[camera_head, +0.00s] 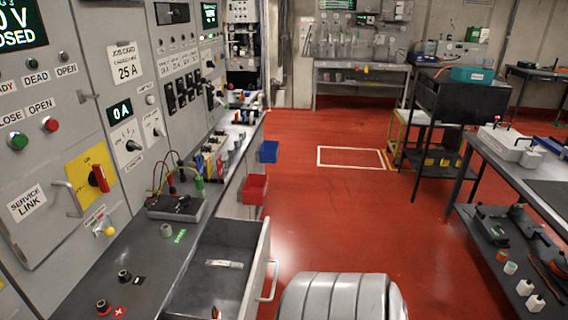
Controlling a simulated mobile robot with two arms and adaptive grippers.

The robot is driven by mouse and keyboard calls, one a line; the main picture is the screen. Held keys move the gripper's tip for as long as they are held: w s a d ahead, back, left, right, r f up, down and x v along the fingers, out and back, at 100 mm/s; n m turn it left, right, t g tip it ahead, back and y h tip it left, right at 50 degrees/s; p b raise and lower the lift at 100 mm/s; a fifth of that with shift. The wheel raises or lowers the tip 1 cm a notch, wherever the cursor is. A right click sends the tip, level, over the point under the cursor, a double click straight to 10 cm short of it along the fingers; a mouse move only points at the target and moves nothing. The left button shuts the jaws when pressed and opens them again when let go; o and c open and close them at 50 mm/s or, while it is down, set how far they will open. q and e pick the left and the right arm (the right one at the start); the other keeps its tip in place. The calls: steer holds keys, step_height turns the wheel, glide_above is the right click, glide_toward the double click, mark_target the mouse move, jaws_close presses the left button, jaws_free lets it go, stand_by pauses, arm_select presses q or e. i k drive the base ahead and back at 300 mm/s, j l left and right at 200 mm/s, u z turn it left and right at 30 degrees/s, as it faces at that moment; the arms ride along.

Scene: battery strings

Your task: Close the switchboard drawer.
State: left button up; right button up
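The switchboard drawer (214,285) is pulled open below the switchboard's grey worktop, at the lower middle of the head view. Its light front panel (259,266) faces right and has a pale bar handle (271,284). A small pale item (224,264) and a small orange-tipped item (216,312) lie inside. The drawer's near end is cut off by the picture's bottom edge. The switchboard (100,90) stands along the left. Neither of my grippers is in view.
A black test box (178,207) with cables sits on the worktop (122,256). Blue (268,152) and red (254,189) bins stick out beyond the drawer. A bench (530,185) stands at the right. The red floor (335,215) between is clear. My grey body part shows at the bottom.

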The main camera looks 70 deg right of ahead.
mark_target(235, 293)
steer(key=z, duration=1.8)
